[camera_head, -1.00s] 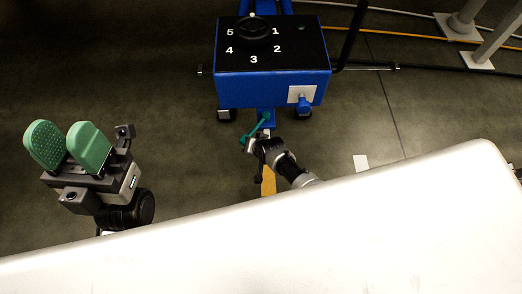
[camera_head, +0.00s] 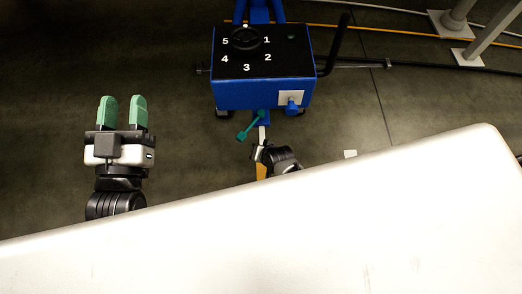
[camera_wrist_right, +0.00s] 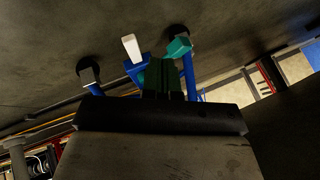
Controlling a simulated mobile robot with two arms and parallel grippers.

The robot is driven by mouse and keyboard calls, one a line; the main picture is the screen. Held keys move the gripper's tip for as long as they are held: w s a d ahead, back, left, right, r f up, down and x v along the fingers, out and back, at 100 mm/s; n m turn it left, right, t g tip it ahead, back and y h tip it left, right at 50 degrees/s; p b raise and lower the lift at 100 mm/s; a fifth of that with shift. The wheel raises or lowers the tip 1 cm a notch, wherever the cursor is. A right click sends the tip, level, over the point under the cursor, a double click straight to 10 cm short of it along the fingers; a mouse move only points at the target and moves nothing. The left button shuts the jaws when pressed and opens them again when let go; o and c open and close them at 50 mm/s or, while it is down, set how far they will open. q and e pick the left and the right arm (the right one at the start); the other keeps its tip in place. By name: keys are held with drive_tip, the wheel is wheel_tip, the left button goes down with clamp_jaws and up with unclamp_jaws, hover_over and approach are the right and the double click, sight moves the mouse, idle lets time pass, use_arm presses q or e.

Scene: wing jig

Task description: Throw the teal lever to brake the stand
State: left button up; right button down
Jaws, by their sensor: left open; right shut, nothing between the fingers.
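The teal lever (camera_head: 250,126) slants down and left from the underside of the blue stand (camera_head: 262,95) in the head view. In the right wrist view the lever's teal end (camera_wrist_right: 179,46) is just right of my right gripper's green fingers (camera_wrist_right: 163,78). These fingers are shut and empty, and point toward the stand's legs. I cannot tell whether they touch the lever. In the head view my right gripper (camera_head: 260,152) is small and partly hidden, just below and right of the lever's free end. My left gripper (camera_head: 122,112) is open and empty, well left of the stand.
A white block (camera_wrist_right: 131,47) on a blue post is left of the right fingers. The stand has a black numbered dial panel (camera_head: 262,52) and a blue knob (camera_head: 292,106). A large pale surface (camera_head: 300,230) covers the lower head view. Cables cross the floor behind.

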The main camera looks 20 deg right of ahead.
use_arm(q)
drive_tip(key=shift+a+f+g+y+p, duration=0.25)
drive_tip(key=shift+f+g+y+p, duration=0.1)
drive_tip(key=shift+f+g, duration=0.85)
drive_tip(key=shift+a+f+g+y+p, duration=0.2)
drive_tip(key=shift+f+g+y+p, duration=0.15)
drive_tip(key=shift+f+g, duration=0.8)
use_arm(e)
drive_tip(key=shift+a+v, duration=0.25)
drive_tip(key=shift+v, duration=0.95)
use_arm(q)
drive_tip(key=shift+f, duration=0.15)
